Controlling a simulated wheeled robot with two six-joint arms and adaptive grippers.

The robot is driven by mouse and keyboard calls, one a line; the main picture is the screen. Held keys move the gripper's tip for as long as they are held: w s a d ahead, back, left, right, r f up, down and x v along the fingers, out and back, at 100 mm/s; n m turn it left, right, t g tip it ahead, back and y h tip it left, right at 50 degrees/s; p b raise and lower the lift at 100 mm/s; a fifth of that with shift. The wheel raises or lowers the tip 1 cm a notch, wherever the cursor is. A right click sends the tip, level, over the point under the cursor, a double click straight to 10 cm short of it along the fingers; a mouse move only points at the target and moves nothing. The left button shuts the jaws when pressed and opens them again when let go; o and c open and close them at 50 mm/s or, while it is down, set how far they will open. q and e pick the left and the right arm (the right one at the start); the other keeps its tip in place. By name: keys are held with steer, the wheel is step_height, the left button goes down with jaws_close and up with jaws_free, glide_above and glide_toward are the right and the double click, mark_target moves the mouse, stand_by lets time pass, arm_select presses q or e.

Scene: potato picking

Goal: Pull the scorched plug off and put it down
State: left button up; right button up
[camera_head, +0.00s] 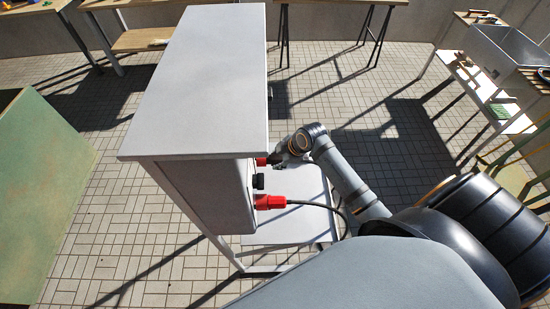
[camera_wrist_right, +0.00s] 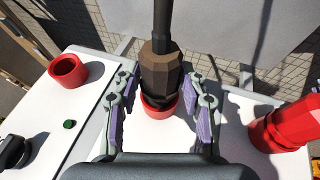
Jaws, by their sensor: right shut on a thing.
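The scorched plug (camera_wrist_right: 161,66) is brown and black, with a thick dark cable running up from it in the right wrist view. Its lower end sits at a red socket (camera_wrist_right: 155,108) on a white panel; I cannot tell how deep it is in. My right gripper (camera_wrist_right: 160,90) has its two purple-padded fingers on either side of the plug and is shut on it. In the head view, my right gripper (camera_head: 277,159) is at the side of the white cabinet (camera_head: 208,75) and hides the plug. My left gripper is not in view.
A red plug (camera_head: 268,202) with a black cable is beside the gripper; it also shows in the wrist view (camera_wrist_right: 288,126). An empty red socket (camera_wrist_right: 68,70), a green button (camera_wrist_right: 69,124) and a black knob (camera_wrist_right: 14,151) are on the panel. A low white shelf (camera_head: 290,224) is beside the cabinet.

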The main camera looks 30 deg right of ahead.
steer(key=shift+s+d, duration=0.35)
steer(key=shift+d, duration=0.4)
steer(key=shift+s+d, duration=0.35)
steer(key=shift+d, duration=0.35)
steer(key=shift+s+d, duration=0.35)
steer(key=shift+d, duration=0.35)
steer(key=shift+s+d, duration=0.3)
steer(key=shift+d, duration=0.35)
steer(key=shift+s+d, duration=0.35)
steer(key=shift+d, duration=0.35)
steer(key=shift+s+d, duration=0.3)
steer(key=shift+d, duration=0.4)
steer(key=shift+s+d, duration=0.35)
steer(key=shift+d, duration=0.3)
steer(key=shift+s+d, duration=0.3)
steer(key=shift+d, duration=0.35)
